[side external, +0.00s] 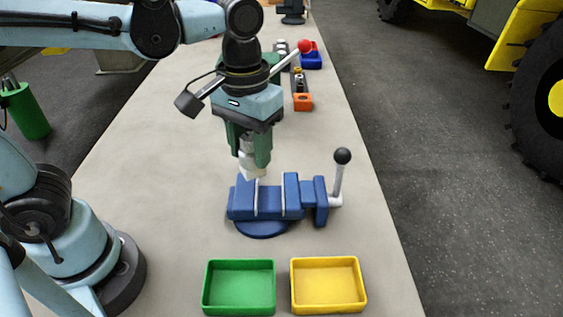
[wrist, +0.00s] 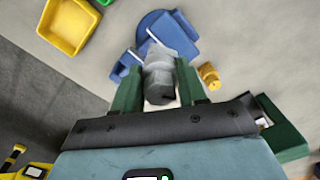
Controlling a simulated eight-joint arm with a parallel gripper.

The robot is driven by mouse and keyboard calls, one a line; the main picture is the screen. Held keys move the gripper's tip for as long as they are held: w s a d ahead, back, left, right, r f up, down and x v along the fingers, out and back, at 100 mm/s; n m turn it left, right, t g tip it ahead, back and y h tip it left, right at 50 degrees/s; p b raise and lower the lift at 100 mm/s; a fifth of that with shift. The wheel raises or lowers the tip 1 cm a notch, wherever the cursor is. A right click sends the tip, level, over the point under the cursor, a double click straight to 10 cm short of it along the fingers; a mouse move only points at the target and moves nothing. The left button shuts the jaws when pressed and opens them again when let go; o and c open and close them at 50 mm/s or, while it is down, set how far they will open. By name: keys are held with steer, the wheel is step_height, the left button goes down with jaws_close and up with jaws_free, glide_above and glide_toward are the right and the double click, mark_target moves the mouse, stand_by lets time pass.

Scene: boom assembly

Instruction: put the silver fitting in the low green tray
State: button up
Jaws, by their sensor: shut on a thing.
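The silver fitting (side external: 250,168) is between the green fingers of my gripper (side external: 248,158), which are shut on it. It hangs below the fingertips, close over the blue vise (side external: 265,205); I cannot tell whether it touches the vise. In the wrist view the fitting (wrist: 160,80) sits between the two fingers (wrist: 158,88), with the vise (wrist: 155,25) beyond it. The low green tray (side external: 239,263) is empty at the front of the bench, nearer the camera than the vise.
An empty yellow tray (side external: 328,262) stands right of the green one. The vise's lever with a black knob (side external: 342,156) sticks up on the right. A small brass piece (wrist: 209,76) shows beside my right finger. An orange block (side external: 303,102) and blue bin (side external: 312,60) are farther back.

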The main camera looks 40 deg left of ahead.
steer(key=s+d+f+n, duration=0.3)
steer(key=s+d, duration=0.5)
steer(key=s, duration=0.3)
glide_above(241, 290)
steer(key=shift+n, duration=0.3)
steer(key=shift+f, duration=2.65)
steer(key=shift+f, duration=0.9)
steer(key=shift+f, duration=0.35)
steer(key=shift+f, duration=0.9)
steer(key=o, duration=1.1)
